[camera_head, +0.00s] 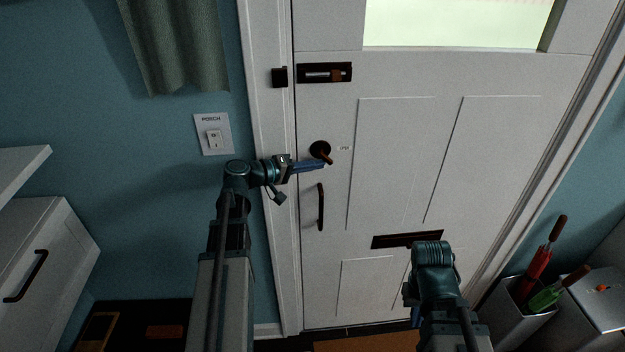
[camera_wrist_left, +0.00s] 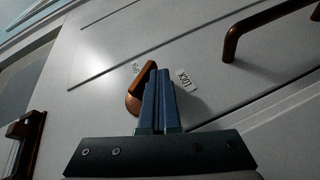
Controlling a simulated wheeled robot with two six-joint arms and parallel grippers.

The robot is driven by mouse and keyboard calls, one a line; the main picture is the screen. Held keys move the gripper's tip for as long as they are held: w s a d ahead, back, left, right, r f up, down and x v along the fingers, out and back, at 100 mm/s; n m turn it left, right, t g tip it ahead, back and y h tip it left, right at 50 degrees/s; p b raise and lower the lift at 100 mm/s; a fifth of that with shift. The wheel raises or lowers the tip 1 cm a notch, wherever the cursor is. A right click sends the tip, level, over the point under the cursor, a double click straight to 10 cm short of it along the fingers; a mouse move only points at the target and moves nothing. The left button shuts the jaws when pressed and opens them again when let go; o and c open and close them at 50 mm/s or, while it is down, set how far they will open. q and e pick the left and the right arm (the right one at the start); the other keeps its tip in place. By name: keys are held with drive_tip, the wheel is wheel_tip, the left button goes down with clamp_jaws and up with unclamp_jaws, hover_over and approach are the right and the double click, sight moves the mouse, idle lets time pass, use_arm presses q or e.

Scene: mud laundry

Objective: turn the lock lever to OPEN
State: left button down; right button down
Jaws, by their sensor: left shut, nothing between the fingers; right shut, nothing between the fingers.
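The lock lever (camera_head: 319,149) is a small rust-brown handle on a dark round base on the white door. In the head view it slants down and right from its base. A small label (camera_head: 344,148), read as OPEN, sits to its right; in the left wrist view an OPEN label (camera_wrist_left: 136,67) and a LOCK label (camera_wrist_left: 184,79) flank the lever (camera_wrist_left: 137,95). My left gripper (camera_head: 322,165) is shut and empty, its blue fingertips (camera_wrist_left: 158,82) right beside the lever; contact is unclear. My right gripper (camera_head: 414,316) is low in front of the door, mostly hidden by its wrist.
The door has a slide bolt (camera_head: 325,73) above, a vertical pull handle (camera_head: 320,207) below the lever and a mail slot (camera_head: 406,240). A PORCH switch (camera_head: 213,134) is on the blue wall. A bin with umbrellas (camera_head: 512,302) stands at right.

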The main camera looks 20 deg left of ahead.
use_arm(q)
drive_tip(key=t+h+b, duration=0.1)
drive_tip(key=b, duration=0.2)
drive_tip(key=d+f+n+t+h+b, duration=0.1)
drive_tip(key=b, duration=0.2)
drive_tip(key=n+t+b, duration=0.1)
drive_tip(key=t+b, duration=0.1)
drive_tip(key=b, duration=0.1)
drive_tip(key=shift+w+d+f+h, duration=0.15)
drive_tip(key=shift+w+f+h, duration=0.1)
drive_tip(key=shift+w+h, duration=0.15)
drive_tip(key=shift+d+r+t+b, duration=0.1)
drive_tip(key=shift+r+t+b, duration=0.2)
drive_tip(key=shift+b, duration=0.1)
drive_tip(key=shift+w+d+r, duration=0.1)
drive_tip(key=shift+r, duration=0.1)
drive_tip(key=shift+f+n, duration=0.1)
drive_tip(key=shift+n, duration=0.2)
drive_tip(key=shift+f, duration=0.25)
drive_tip(key=f+b, duration=0.3)
drive_tip(key=b, duration=0.1)
drive_tip(key=shift+s+a+f, duration=0.2)
drive_tip(key=shift+a+f, duration=0.1)
drive_tip(key=shift+a, duration=0.05)
drive_tip(key=b+v, duration=0.2)
drive_tip(key=v, duration=0.8)
drive_tip(key=shift+a+r, duration=0.2)
drive_tip(key=shift+r, duration=0.1)
